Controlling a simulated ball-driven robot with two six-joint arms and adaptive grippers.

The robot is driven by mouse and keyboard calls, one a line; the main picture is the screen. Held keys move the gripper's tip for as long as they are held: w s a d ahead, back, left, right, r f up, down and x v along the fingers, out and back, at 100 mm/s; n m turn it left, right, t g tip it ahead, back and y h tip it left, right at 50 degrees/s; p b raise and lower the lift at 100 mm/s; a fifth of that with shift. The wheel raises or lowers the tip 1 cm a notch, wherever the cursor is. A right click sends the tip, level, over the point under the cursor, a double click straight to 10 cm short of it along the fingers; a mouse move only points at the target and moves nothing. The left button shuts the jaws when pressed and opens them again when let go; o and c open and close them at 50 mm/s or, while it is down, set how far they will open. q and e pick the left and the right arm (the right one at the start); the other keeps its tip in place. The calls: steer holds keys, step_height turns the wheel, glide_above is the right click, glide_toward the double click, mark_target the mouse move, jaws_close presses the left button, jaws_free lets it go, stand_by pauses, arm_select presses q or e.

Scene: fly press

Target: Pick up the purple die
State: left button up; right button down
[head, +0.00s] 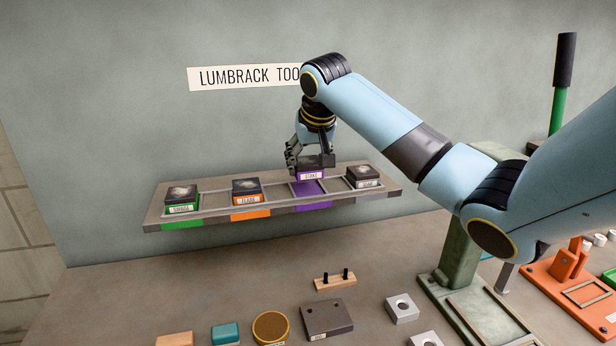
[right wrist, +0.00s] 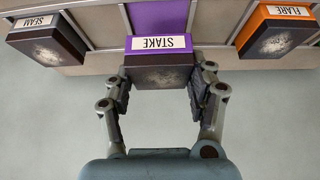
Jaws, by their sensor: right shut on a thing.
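The purple die (head: 311,175) is a dark block with a purple band and a white label, read as STAKE in the right wrist view (right wrist: 160,72). My right gripper (head: 308,166) is shut on it from above, with a finger on each side of the die in the right wrist view (right wrist: 164,84). The die is over the purple-marked bay (head: 314,206) of the wall shelf, toward its back. It looks slightly raised, but I cannot tell for sure whether it clears the shelf. My left gripper is not in view.
The shelf (head: 157,214) also holds a green die (head: 181,198), an orange die (head: 247,190) and a grey die (head: 363,176). Below, the bench carries a pegged wooden block (head: 335,282), a dark plate (head: 326,318), a round brown piece (head: 270,327) and a green press (head: 462,240).

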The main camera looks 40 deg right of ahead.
steer(key=s+d+r+b, duration=0.3)
steer(key=s+d+r, duration=0.2)
steer(key=s, duration=0.5)
steer(key=shift+s+r, duration=0.2)
steer(key=shift+r, duration=0.85)
